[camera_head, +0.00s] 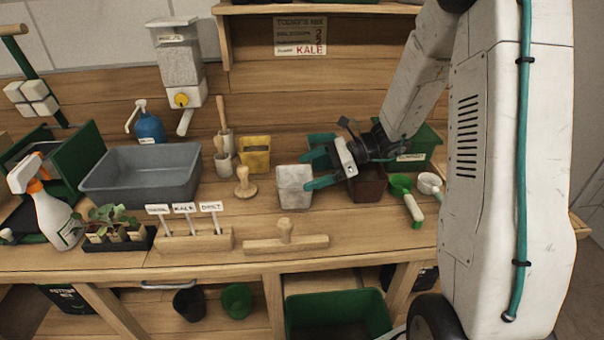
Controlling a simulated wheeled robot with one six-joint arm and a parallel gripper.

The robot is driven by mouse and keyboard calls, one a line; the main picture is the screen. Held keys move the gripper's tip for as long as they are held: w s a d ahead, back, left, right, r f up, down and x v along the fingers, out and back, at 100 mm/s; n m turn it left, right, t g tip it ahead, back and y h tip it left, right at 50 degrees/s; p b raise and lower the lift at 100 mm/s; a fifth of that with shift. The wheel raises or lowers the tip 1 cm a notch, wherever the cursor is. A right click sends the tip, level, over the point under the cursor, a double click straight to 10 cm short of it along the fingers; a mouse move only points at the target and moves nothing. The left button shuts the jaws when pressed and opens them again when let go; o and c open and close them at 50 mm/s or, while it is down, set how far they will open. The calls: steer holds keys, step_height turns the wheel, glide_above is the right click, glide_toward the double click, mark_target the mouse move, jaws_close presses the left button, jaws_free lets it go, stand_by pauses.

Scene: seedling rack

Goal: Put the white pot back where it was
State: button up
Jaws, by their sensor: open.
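The white pot (294,188), pale and square with a mottled surface, stands upright on the wooden bench near the middle. My gripper (309,170) comes in from the right with its teal fingers open, pointing left. One fingertip is at the pot's right side and the other is above and behind its upper right corner. I cannot tell whether either finger touches the pot.
A dark brown pot (368,186) stands just right, under my gripper. A yellow pot (255,156) and a wooden stamp (243,183) stand to the left. A wooden tamper board (286,244) lies in front. Scoops (408,201) lie right; a grey tub (141,176) stands left.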

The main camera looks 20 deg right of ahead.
steer(key=v, duration=0.9)
steer(key=s+a+r+n+g+h, duration=0.5)
steer(key=s+a+r+n, duration=0.3)
steer(key=s+a+n, duration=0.3)
steer(key=s+d+r+n+t+h, duration=0.1)
steer(key=s+n+h, duration=0.6)
steer(key=s, duration=0.9)
steer(key=shift+d+r+n+t+h, duration=0.5)
steer(key=shift+r+n, duration=0.55)
steer(key=shift+n, duration=0.75)
steer(key=shift+a, duration=0.1)
